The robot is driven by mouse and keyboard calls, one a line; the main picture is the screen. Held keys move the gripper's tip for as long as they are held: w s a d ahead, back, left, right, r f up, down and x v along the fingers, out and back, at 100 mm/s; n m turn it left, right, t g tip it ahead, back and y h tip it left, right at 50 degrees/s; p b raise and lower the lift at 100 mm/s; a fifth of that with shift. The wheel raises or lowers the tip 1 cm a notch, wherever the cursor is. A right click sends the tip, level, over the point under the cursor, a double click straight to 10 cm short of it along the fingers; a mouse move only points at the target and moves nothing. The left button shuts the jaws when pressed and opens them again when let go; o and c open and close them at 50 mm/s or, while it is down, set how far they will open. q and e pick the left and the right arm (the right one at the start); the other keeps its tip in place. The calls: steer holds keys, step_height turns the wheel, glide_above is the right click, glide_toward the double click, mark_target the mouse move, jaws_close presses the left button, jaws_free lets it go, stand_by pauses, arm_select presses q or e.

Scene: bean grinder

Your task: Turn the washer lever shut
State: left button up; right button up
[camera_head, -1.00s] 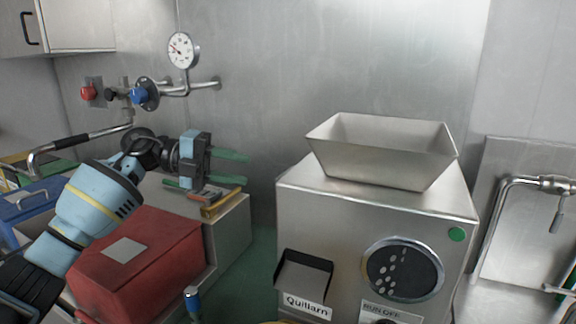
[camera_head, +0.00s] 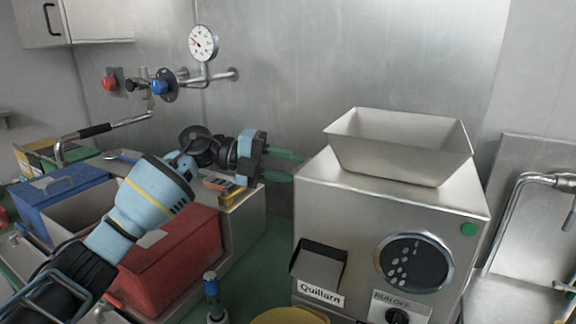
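My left gripper (camera_head: 284,165) reaches in from the left and points right, with its two green fingers apart and nothing between them. Its fingertips are in front of the back wall, close to the left upper edge of the steel grinder (camera_head: 400,205) in the picture. A tap with a small lever (camera_head: 571,218) hangs at the right edge, partly cut off. Wall taps with a red knob (camera_head: 109,83) and a blue knob (camera_head: 159,87) are at the upper left. I cannot tell which part is the washer lever. My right gripper is out of view.
A pressure gauge (camera_head: 203,43) is on the wall. A blue-topped tool (camera_head: 212,290) stands in front, beside a yellow round thing (camera_head: 290,315). Green floor shows left of the grinder.

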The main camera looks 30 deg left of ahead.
arm_select(q)
jaws_close()
stand_by(0.6)
